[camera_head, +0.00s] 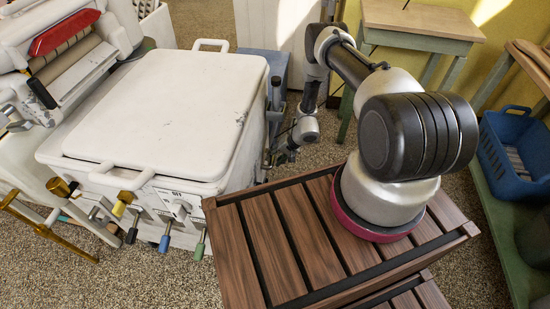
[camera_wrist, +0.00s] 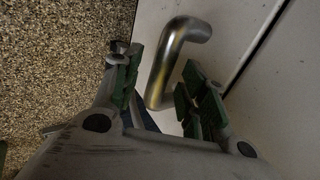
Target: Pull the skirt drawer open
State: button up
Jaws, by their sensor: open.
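In the wrist view, a bent metal bar handle (camera_wrist: 168,58) stands out from a white panel (camera_wrist: 218,65), which I take to be the drawer front. A dark seam runs along the panel's right side. My gripper (camera_wrist: 157,78) is open, with one green-padded finger on each side of the handle; I cannot tell whether either pad touches it. In the head view, my gripper (camera_head: 283,153) is low beside the right side of the white washer (camera_head: 165,112). The handle and drawer front are hidden there.
Levers with coloured grips (camera_head: 165,243) stick out from the washer's front. Another machine with a red-topped wringer (camera_head: 64,33) stands at left. A blue-grey box (camera_head: 297,62) is behind my gripper. A wood-topped table (camera_head: 420,18) and a blue basket (camera_head: 515,165) stand at right. Speckled floor shows between.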

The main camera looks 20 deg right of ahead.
jog(key=shift+f, duration=0.15)
grip_shut()
jog(key=shift+a, duration=0.1)
jog(key=s+d, duration=0.6)
jog(key=d, duration=0.4)
jog(key=s+d, duration=0.5)
jog(key=d, duration=0.5)
jog(key=shift+s+d, duration=0.4)
grip_release()
